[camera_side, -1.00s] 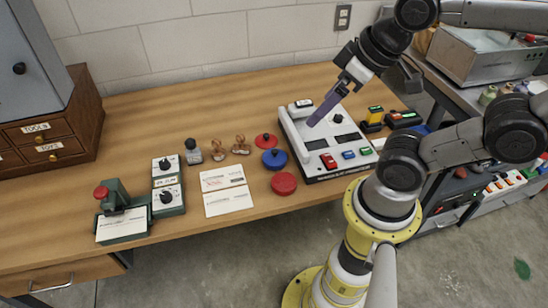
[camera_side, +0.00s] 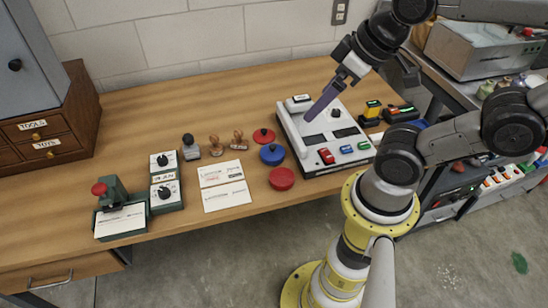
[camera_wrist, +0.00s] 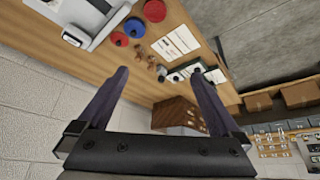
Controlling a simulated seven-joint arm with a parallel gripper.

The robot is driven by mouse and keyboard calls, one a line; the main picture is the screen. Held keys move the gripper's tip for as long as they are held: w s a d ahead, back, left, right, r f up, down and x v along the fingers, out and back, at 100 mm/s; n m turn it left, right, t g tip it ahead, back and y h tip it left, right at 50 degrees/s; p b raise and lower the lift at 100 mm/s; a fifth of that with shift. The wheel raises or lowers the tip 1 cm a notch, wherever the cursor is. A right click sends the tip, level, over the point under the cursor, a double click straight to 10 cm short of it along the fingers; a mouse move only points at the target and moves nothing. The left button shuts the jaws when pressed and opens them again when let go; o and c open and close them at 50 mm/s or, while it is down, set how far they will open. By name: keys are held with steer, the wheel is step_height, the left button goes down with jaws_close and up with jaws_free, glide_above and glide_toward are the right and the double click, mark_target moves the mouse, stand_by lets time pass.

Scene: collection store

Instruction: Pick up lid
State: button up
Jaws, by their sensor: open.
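Three round pieces that could be the lid lie on the table: a small red one with a dark knob (camera_side: 263,135), a blue one with a knob (camera_side: 272,154) and a plain red one (camera_side: 282,178). Which is meant is not clear. They also show at the top of the wrist view as the knobbed red piece (camera_wrist: 119,39), the blue piece (camera_wrist: 134,27) and the plain red piece (camera_wrist: 155,10). My gripper (camera_side: 309,118) hangs above the console, to their right. In the wrist view its purple fingers (camera_wrist: 157,73) are apart with nothing between them.
The white console (camera_side: 300,140) with coloured buttons stands just right of the round pieces. Paper cards (camera_side: 224,184), wooden stamps (camera_side: 216,147) and dial boxes (camera_side: 165,178) lie to their left. A drawer cabinet (camera_side: 50,130) stands far left. The table's back middle is clear.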

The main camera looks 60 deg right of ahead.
steer(key=w+d+r+n+h, duration=0.1)
steer(key=w+d+r+n, duration=0.2)
steer(key=w+n, duration=0.55)
steer(key=n+g+h, duration=0.2)
steer(key=n+g, duration=0.4)
steer(key=n, duration=0.4)
glide_above(263, 131)
steer(key=shift+m, duration=0.25)
steer(key=f, duration=2.6)
steer(key=shift+w+a+f, duration=0.1)
steer(key=shift+a+f, duration=0.3)
steer(key=shift+a+x, duration=0.2)
steer(key=shift+x, duration=1.3)
steer(key=shift+a+x, duration=0.2)
steer(key=shift+x, duration=1.3)
steer(key=shift+f, duration=0.15)
steer(key=c, duration=1.5)
